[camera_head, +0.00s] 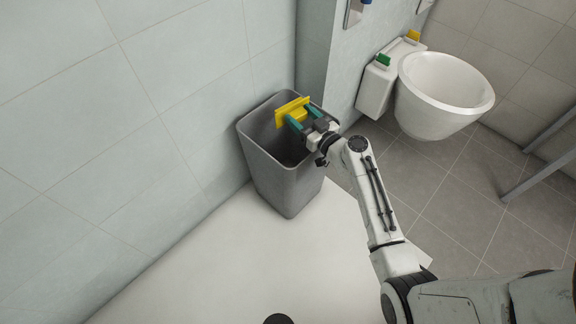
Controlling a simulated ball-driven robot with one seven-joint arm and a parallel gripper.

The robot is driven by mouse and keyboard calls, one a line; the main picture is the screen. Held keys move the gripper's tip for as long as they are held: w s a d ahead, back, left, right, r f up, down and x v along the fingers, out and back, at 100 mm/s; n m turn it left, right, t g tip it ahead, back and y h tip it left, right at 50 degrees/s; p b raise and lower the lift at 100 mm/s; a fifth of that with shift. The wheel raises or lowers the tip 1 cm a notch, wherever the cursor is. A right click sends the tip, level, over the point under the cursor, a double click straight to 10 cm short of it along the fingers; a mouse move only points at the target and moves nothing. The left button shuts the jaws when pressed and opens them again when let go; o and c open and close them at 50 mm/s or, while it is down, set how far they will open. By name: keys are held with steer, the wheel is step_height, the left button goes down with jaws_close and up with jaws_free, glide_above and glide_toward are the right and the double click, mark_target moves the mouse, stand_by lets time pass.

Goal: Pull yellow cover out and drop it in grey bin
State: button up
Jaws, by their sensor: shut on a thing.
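My gripper (298,120) is shut on a yellow cover (291,108) and holds it over the open top of the grey bin (287,186). The cover looks like a flat plate with a part held between the teal fingers. The bin stands upright on the floor against the tiled wall, and the part of its inside that shows is dark. The gripper and cover hide part of the bin's opening and right rim. Another yellow piece (413,35) sits on top of a white box (400,48) by the white basin.
A white basin (447,90) stands at the upper right. A white box (375,91) with a green piece (382,59) is beside it. Grey rails (535,166) stand at the right edge.

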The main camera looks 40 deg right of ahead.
steer(key=shift+f+b, duration=0.35)
steer(key=shift+f, duration=0.45)
steer(key=o, duration=1.5)
steer(key=shift+c, duration=0.2)
steer(key=s+a, duration=0.1)
steer(key=s, duration=0.9)
steer(key=shift+s+a+r, duration=0.15)
steer(key=shift+s, duration=0.2)
